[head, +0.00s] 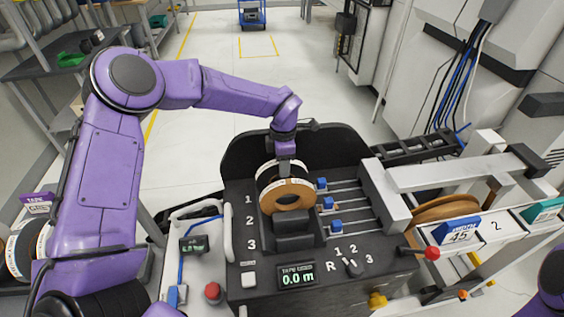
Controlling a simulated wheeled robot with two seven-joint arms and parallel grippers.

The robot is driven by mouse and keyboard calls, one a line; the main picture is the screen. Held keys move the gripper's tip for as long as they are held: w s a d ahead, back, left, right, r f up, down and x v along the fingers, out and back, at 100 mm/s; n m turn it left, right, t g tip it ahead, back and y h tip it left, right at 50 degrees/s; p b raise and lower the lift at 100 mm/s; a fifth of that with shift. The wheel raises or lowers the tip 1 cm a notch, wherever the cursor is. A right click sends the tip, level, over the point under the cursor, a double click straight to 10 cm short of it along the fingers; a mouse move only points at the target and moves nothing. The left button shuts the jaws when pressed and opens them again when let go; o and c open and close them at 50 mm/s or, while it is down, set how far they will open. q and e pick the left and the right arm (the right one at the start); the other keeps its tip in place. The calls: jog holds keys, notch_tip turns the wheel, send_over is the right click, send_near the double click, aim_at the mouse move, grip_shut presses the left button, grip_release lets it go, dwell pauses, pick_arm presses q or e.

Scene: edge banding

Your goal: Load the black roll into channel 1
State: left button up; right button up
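The black roll (266,174), with a pale side face, stands upright in the machine's channel area near the printed 1. A brown roll (289,197) stands in front of it and hides much of it. My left gripper (285,165) points down at the top of the black roll, just behind the brown roll's upper rim. Its fingertips are small and partly hidden, so I cannot tell whether they are shut on the roll or how fully it is seated. My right gripper is out of view; only a bit of my purple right arm shows at the lower right.
Blue blocks on rails (329,204) lie right of the rolls. More rolls (22,250) are at the far left; a brown roll (447,208) lies right.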

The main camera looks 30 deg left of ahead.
pick_arm(q)
jog(key=shift+o, duration=1)
jog(key=shift+w, duration=0.1)
jog(key=shift+r, duration=0.15)
notch_tip(320, 180, up, 13)
jog(key=b, duration=0.1)
jog(key=shift+f, duration=0.2)
